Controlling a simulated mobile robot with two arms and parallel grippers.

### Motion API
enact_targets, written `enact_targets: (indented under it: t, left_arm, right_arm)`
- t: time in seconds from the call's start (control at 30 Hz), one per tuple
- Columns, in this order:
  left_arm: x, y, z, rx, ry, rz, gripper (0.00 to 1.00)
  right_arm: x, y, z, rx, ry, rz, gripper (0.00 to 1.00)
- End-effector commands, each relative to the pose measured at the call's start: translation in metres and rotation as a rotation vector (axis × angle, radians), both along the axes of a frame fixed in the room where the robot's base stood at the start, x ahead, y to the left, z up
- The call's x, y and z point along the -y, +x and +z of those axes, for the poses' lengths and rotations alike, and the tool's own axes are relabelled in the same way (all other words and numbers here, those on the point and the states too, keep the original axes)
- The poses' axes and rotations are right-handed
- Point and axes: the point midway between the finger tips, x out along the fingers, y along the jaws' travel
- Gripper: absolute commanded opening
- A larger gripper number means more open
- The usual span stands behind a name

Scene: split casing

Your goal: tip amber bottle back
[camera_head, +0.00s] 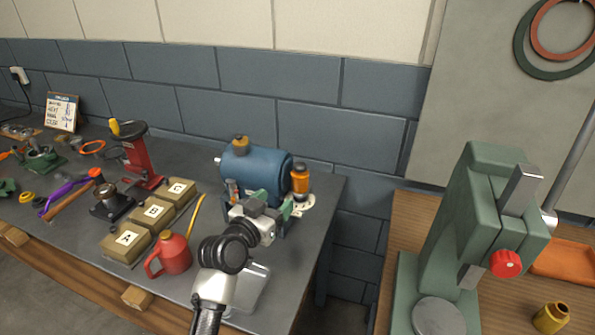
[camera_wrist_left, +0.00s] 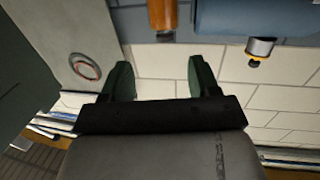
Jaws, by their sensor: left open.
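The amber bottle (camera_head: 300,181) stands about upright at the right end of the blue motor (camera_head: 258,168), close beside it. It has a dark cap and sits by a pale flat piece on the bench. My left gripper (camera_head: 266,212) is open, with green fingers, in front of the motor and to the lower left of the bottle. In the left wrist view the amber bottle (camera_wrist_left: 162,14) shows at the top edge, ahead of the gap between the open fingers (camera_wrist_left: 160,78), with nothing between them. My right gripper is not in view.
A large green machine (camera_head: 465,240) stands on a wooden bench at right. A gap separates the benches.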

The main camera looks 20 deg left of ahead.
Motion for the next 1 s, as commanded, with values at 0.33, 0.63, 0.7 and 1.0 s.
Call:
enact_targets:
  t: [0.33, 0.63, 0.7, 1.0]
  left_arm:
    - [0.001, 0.04, 0.015, 0.053, -0.017, 0.019, 0.61]
    - [0.012, 0.091, 0.014, 0.049, -0.018, 0.018, 0.61]
    - [0.013, 0.099, 0.013, 0.051, -0.016, 0.019, 0.61]
    - [0.016, 0.115, 0.012, 0.05, -0.016, 0.019, 0.61]
  right_arm:
    - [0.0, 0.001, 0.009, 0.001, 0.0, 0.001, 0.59]
    - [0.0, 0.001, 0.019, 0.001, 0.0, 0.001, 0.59]
    - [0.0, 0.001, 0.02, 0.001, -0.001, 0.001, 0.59]
    - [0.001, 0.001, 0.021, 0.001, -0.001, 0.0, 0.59]
